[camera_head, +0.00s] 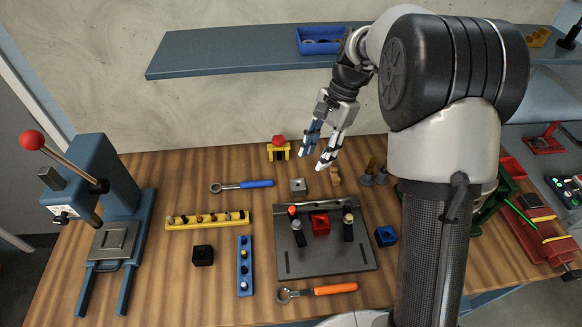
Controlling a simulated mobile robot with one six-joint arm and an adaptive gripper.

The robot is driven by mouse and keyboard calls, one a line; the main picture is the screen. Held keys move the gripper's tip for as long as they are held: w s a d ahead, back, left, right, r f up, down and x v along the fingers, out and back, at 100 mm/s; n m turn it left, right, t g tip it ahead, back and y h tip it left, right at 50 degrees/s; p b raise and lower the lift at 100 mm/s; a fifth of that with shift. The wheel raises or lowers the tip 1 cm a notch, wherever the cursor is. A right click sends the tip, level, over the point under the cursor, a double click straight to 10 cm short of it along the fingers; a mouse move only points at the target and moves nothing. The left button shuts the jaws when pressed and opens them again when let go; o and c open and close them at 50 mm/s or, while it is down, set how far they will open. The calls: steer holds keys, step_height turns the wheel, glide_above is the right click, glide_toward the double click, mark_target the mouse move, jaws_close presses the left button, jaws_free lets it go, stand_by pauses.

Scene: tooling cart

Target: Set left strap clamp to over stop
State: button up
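A dark fixture plate (322,262) lies on the wooden bench at the picture's centre. The left strap clamp (298,233) is a small dark upright piece with an orange-red top, on the left part of the plate. A similar right clamp (348,228) stands on the right part. A red block (320,223) sits between them. Whether the left clamp's strap lies over a stop is too small to tell. My gripper (314,159) hangs above the back of the bench, behind the plate and apart from both clamps. Its fingers are spread and empty.
A grey block (298,187) and a blue-handled wrench (243,186) lie behind the plate. A yellow rack (207,220) and blue rack (245,266) are left. A blue block (386,236) is right. A blue press (121,201) stands far left. My arm hides the bench's right part.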

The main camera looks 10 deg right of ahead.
mark_target(293, 208)
steer(key=shift+m, duration=0.3)
steer(key=b+x, duration=0.1)
steer(key=x, duration=0.5)
steer(key=b+x, duration=0.1)
steer(key=x, duration=0.5)
steer(key=b+x, duration=0.1)
steer(key=x, duration=0.5)
steer(key=shift+w+a+f+b, duration=0.1)
steer(key=shift+w+f+b, duration=0.25)
steer(key=shift+f, duration=0.1)
steer(key=shift+c, duration=0.4)
jaws_close()
